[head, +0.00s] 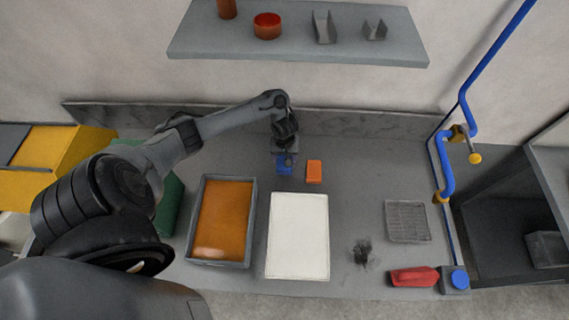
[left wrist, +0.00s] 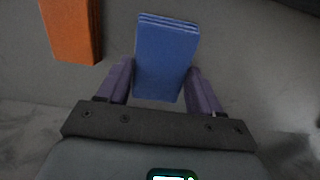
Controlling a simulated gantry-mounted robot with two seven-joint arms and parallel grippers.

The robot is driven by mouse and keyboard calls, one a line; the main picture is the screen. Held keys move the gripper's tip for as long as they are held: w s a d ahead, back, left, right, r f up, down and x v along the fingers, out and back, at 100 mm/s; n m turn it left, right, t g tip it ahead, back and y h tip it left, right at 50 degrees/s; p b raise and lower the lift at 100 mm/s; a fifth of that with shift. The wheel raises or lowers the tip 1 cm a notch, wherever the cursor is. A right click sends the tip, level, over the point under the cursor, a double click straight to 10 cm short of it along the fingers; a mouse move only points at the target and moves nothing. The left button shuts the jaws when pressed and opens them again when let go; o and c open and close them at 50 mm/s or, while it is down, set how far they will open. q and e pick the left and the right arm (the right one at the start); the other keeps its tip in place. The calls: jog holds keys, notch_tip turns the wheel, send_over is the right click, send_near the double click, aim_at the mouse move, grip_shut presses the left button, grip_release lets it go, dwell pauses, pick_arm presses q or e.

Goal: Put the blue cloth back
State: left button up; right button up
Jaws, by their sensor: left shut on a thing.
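The blue cloth (head: 284,170) is a small folded stack at the back of the grey bench. It also shows in the left wrist view (left wrist: 165,55), between the two fingers. My left gripper (head: 284,158) comes from above and is shut on the blue cloth; its fingers (left wrist: 160,88) sit on either side of the cloth. I cannot tell whether the cloth touches the bench. My right gripper is not in view.
An orange block (head: 314,171) lies just right of the cloth. In front are a tray of orange liquid (head: 249,224) and a white board (head: 298,236). A wire basket (head: 407,221), dark debris (head: 362,251) and a red-handled tool (head: 414,276) lie to the right. A shelf (head: 300,52) hangs behind.

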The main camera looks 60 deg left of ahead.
pick_arm(q)
notch_tip(320, 180, down, 3)
jog(key=shift+d+f+b, duration=0.1)
jog(key=shift+b, duration=0.4)
jog(key=shift+f, duration=0.35)
jog(key=shift+f, duration=0.1)
jog(key=o, duration=0.9)
jog(key=shift+o, duration=0.2)
notch_tip(320, 180, up, 11)
jog(key=p, duration=0.5)
jog(key=shift+r+p, duration=0.4)
jog(key=shift+r, duration=0.25)
